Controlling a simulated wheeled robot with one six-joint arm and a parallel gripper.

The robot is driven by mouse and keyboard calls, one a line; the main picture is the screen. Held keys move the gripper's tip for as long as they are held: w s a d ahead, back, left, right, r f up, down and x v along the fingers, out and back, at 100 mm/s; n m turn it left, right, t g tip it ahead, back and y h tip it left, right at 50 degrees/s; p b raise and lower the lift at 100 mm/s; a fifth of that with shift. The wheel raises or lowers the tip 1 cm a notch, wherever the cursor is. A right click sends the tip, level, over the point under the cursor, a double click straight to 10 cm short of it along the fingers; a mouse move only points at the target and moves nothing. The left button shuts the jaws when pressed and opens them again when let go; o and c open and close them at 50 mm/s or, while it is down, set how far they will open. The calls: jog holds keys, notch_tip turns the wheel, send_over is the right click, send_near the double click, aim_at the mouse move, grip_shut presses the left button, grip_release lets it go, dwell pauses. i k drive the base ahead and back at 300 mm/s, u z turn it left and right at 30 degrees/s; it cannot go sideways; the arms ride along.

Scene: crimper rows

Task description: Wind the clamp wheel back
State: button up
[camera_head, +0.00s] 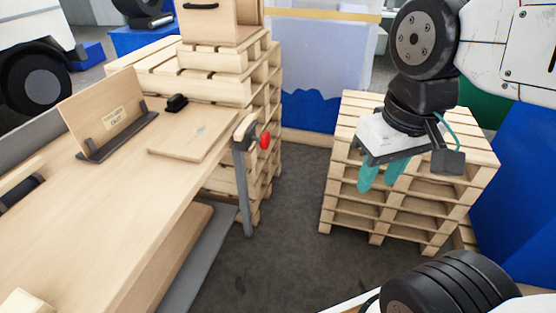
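The clamp (245,130) is at the right edge of the wooden workbench, on top of a grey upright post. A red knob (265,140) sticks out from its right side, and I take this to be part of the clamp wheel. The wheel's rim is too small to make out clearly. My gripper (377,184) hangs to the right of the clamp, in front of a pallet stack. It points down with two teal fingers, which look apart with nothing between them. It is well clear of the clamp and touches nothing that I can see.
The workbench (120,210) fills the left and carries a flat board (190,140), a small black block (177,103) and a sign on a stand (115,115). Pallets (345,140) stand behind my gripper, and more stand behind the bench. The dark floor (290,215) between is clear.

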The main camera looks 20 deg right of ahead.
aim_at(265, 140)
jog(key=u, duration=0.15)
jog(key=k, duration=0.35)
jog(key=z, duration=1.1)
jog(key=i, duration=1.25)
jog(key=u, duration=0.7)
jog(key=i, duration=0.35)
jog(key=u, duration=0.3)
